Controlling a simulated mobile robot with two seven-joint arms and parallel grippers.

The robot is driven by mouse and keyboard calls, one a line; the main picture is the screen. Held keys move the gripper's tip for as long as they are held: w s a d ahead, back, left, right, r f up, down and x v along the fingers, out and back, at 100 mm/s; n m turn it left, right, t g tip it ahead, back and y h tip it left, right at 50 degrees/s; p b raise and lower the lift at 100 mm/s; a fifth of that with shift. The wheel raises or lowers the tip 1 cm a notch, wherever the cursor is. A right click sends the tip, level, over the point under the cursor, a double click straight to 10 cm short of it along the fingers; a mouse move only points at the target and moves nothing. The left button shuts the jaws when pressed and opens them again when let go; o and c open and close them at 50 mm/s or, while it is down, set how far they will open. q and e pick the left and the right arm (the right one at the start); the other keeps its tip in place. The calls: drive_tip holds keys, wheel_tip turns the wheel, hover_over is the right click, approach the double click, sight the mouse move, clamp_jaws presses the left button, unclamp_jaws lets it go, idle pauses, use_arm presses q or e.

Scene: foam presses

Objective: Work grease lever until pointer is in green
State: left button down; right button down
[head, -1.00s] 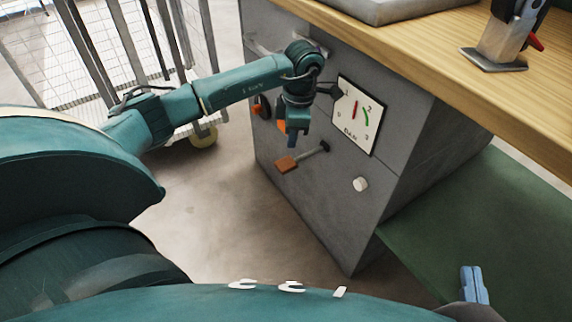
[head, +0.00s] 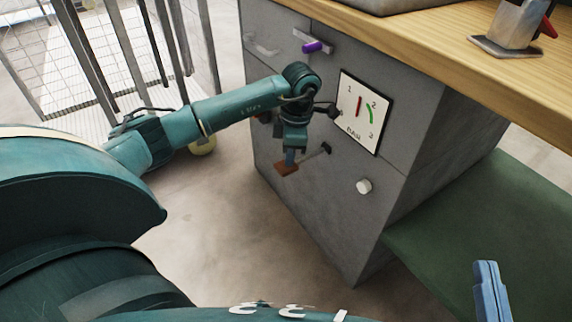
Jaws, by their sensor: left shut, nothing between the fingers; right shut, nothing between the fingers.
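The gauge (head: 373,130) is a white square plate on the grey cabinet front. Its red pointer (head: 359,106) stands nearly upright, left of the green arc (head: 370,114) and outside it. The grease lever, with a brown-orange grip (head: 287,169) and a dark rod (head: 314,156), sticks out left of and below the gauge. My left gripper (head: 290,160) is shut and points down, its tips at the top of the grip; I cannot tell whether they touch.
A white knob (head: 364,186) sits below the gauge. A purple handle (head: 314,47) is on the upper cabinet front. The wooden worktop (head: 437,50) juts out above. A wire fence (head: 110,60) stands at the left. The floor before the cabinet is clear.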

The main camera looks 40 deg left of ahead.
sight(289, 168)
use_arm(q)
drive_tip(key=shift+f+b, duration=1.2)
drive_tip(key=shift+f, duration=1.05)
